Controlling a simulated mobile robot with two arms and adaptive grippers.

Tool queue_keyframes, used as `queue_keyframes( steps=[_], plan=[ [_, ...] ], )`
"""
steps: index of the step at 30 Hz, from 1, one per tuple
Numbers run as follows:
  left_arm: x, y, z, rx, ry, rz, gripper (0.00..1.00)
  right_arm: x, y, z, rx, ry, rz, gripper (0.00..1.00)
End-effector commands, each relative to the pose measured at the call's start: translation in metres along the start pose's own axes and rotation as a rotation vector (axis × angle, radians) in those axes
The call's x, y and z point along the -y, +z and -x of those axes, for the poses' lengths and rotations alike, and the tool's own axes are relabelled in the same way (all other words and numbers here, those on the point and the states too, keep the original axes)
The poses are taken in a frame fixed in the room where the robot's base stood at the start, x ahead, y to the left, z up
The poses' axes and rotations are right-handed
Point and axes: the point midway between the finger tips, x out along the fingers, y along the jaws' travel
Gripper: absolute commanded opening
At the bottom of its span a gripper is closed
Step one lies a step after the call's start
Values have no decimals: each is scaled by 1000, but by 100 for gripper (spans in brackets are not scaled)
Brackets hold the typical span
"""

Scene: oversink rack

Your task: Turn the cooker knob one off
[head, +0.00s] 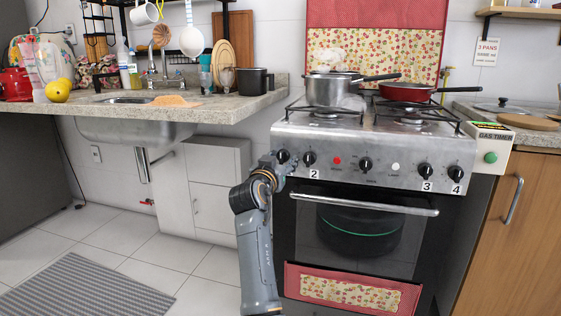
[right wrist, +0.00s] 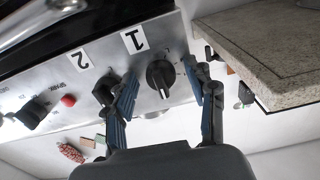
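The cooker (head: 375,147) has a steel front panel with a row of black knobs. Knob one (head: 283,156) is at the panel's left end; in the right wrist view, knob one (right wrist: 160,75) is beside the label 1. My right gripper (head: 276,164) is at that end of the panel and partly covers the area around the knob. In the right wrist view, my right gripper (right wrist: 166,82) is open, with one blue-padded finger on each side of knob one and gaps between. Whether the fingertips reach the knob's depth is hard to tell. My left gripper is out of view.
Knob two (head: 309,158) is close to the right gripper. The oven handle (head: 364,204) juts out below. A stone counter (head: 225,108) ends just left of the cooker. A steel pot (head: 332,89) and a red pan (head: 405,91) stand on the hob.

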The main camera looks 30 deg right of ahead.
Motion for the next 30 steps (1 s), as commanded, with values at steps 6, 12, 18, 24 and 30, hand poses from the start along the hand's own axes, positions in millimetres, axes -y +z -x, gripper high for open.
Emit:
queue_keyframes(
  steps=[6, 12, 18, 24, 30],
  plan=[
    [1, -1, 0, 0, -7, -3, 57, 0, -2, 0, -3, 0, 0, 56],
    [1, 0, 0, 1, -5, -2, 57, 0, -22, 0, -7, 1, -3, 56],
    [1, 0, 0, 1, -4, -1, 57, 1, -62, 0, -5, 0, -3, 56],
    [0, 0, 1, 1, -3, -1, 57, 1, -91, 0, -3, 0, -1, 56],
    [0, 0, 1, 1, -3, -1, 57, 2, -100, 0, -1, 0, 1, 56]
  ],
)
